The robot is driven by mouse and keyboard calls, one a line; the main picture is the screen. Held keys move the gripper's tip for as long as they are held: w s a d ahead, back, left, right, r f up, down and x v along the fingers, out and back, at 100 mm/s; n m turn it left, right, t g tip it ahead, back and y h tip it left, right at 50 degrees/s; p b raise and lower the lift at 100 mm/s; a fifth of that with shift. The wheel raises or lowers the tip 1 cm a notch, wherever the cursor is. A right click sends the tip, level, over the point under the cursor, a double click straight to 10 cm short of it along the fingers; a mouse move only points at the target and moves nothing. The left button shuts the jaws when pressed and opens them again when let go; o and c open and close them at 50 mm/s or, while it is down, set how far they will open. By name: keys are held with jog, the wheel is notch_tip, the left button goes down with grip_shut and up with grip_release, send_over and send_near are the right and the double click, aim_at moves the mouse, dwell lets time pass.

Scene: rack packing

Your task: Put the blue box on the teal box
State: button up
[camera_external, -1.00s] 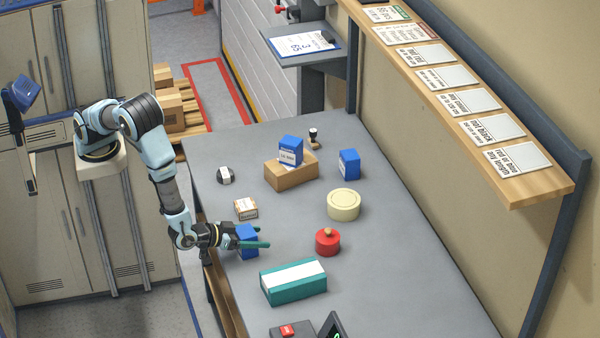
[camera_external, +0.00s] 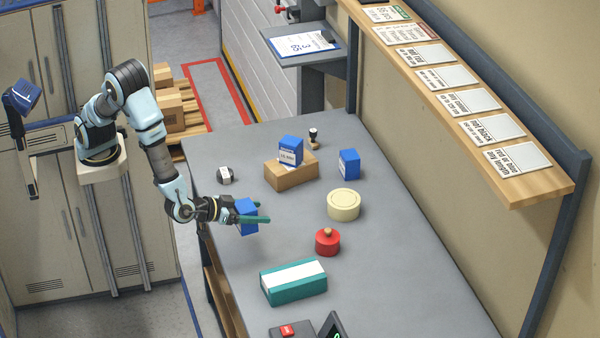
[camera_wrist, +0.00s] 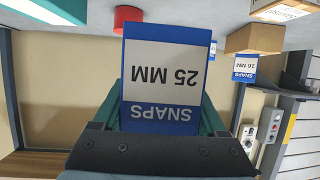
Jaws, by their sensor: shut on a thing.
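My gripper (camera_external: 256,212) is shut on a blue box (camera_external: 246,217) and holds it above the table near its left edge. In the wrist view the held blue box (camera_wrist: 160,110) has a white label reading "SNAPS 25 MM", upside down in the picture. The teal box (camera_external: 294,284) with a white top stripe lies on the table, below and right of my gripper in the external view. The teal box (camera_wrist: 50,10) seems to show in part at the upper left of the wrist view. Two other blue boxes are present: one (camera_external: 290,150) on a cardboard box and one (camera_external: 349,164) on the table.
A red pot (camera_external: 327,243) stands near the teal box, with a cream round tin (camera_external: 343,204) behind it. The cardboard box (camera_external: 291,175), a dark-and-white item (camera_external: 224,175) and a stamp (camera_external: 314,138) stand farther back. A dark device (camera_external: 330,328) is at the near edge. The right side is clear.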

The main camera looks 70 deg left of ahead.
jog(key=w+d+r+m+h, duration=0.1)
jog(key=w+d+r, duration=0.25)
jog(key=d, duration=0.55)
jog(key=w+d+r, duration=0.3)
jog(key=w+d, duration=0.1)
jog(key=d, duration=0.4)
jog(key=p, duration=0.3)
send_over(303, 271)
notch_tip(303, 271, down, 10)
jog(key=shift+d+r, duration=0.1)
jog(key=shift+f+b, duration=0.2)
jog(key=shift+b, duration=0.15)
jog(key=o, duration=1.4)
jog(key=shift+o, duration=0.2)
jog(key=shift+r, duration=0.1)
